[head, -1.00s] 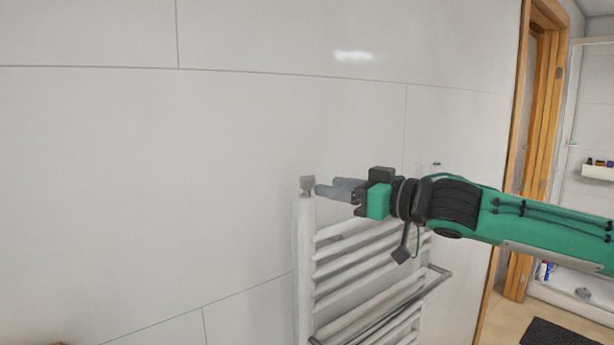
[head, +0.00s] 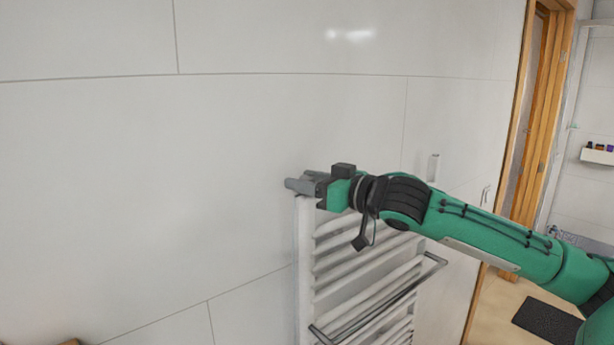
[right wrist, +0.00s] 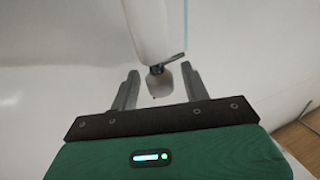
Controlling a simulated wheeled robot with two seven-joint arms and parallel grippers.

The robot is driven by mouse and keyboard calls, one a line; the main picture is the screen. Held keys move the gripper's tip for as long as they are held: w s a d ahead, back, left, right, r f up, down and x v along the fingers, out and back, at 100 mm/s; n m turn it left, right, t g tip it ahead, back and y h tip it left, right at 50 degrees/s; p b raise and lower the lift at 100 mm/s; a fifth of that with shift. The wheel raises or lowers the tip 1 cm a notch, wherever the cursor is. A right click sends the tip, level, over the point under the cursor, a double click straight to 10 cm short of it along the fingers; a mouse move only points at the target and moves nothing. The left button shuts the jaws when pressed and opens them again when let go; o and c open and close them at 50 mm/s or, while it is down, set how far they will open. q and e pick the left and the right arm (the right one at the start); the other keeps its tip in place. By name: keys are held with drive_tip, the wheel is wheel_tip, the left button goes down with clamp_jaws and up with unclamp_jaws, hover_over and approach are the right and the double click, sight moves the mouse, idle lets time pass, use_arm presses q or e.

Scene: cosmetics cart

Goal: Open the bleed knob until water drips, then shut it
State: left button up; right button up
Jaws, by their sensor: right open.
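The white ladder radiator (head: 304,262) hangs on the wall in the head view; its left post also shows in the right wrist view (right wrist: 149,28). The bleed knob (right wrist: 160,84) is a small pale grey cap with a tiny red mark, on a dark metal stem at the post's end. My right gripper (head: 294,184) is at the top of the left post and covers the knob in the head view. In the right wrist view its fingers (right wrist: 160,70) are open, one on each side of the knob, with gaps showing. I see no water drops. My left gripper is out of view.
A dark towel bar (head: 385,300) sticks out from the radiator's front, below my right arm. The tiled wall (head: 150,180) is close behind the gripper. A wooden door frame (head: 548,110) and dark mat (head: 548,320) are at the right.

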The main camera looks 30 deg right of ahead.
drive_tip(key=c, duration=1)
